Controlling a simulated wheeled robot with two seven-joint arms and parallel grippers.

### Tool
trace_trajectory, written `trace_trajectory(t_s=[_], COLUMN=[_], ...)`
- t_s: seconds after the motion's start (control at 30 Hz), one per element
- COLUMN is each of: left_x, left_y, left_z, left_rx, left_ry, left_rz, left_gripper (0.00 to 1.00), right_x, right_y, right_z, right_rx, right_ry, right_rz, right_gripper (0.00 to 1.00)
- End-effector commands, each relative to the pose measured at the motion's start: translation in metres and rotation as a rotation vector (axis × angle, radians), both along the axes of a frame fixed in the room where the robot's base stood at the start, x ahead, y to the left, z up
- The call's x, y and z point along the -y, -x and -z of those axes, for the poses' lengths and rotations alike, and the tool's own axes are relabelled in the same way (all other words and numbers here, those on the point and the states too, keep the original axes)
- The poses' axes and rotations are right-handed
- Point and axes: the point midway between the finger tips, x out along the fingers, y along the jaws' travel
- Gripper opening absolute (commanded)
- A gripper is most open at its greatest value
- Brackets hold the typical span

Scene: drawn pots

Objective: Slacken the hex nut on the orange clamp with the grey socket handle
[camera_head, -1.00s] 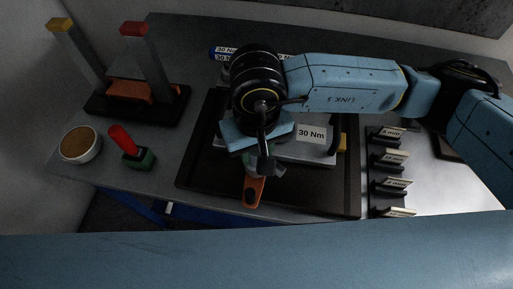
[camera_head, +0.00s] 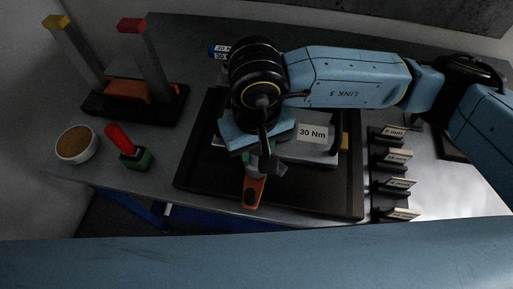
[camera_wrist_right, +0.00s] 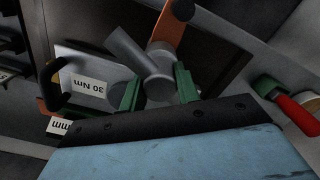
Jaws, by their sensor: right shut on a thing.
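My right gripper (camera_head: 262,160) reaches down over the dark tray (camera_head: 205,170) in the head view. In the right wrist view its green-padded jaws (camera_wrist_right: 158,80) are shut on the grey socket handle (camera_wrist_right: 132,52), whose round head sits between them and whose bar sticks out up and left. The orange clamp (camera_head: 254,192) lies just below the gripper in the head view. It also shows beyond the jaws in the wrist view (camera_wrist_right: 170,30). The hex nut is hidden, so I cannot tell how the socket sits on it. My left gripper is not in view.
A grey block labelled 30 Nm (camera_head: 313,146) is beside the gripper. Labelled holders (camera_head: 397,158) line the right side. At left are a red-handled tool in a green base (camera_head: 128,147), a round tub (camera_head: 76,144) and a black stand with two posts (camera_head: 132,106).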

Motion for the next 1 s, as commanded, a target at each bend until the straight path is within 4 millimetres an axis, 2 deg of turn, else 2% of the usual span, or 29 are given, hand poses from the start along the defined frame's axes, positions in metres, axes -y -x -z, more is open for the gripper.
trace_trajectory(t_s=[0.5,1.0], left_x=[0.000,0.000], left_y=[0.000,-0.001], left_z=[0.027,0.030], left_rx=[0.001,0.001], left_ry=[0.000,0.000], left_rz=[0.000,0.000], left_gripper=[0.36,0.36], right_x=[0.000,0.000], right_y=[-0.001,0.000], right_z=[0.001,0.000], right_rx=[0.004,0.002], right_ry=[-0.001,-0.001], right_rz=[-0.147,-0.174], right_gripper=[0.00,0.00])
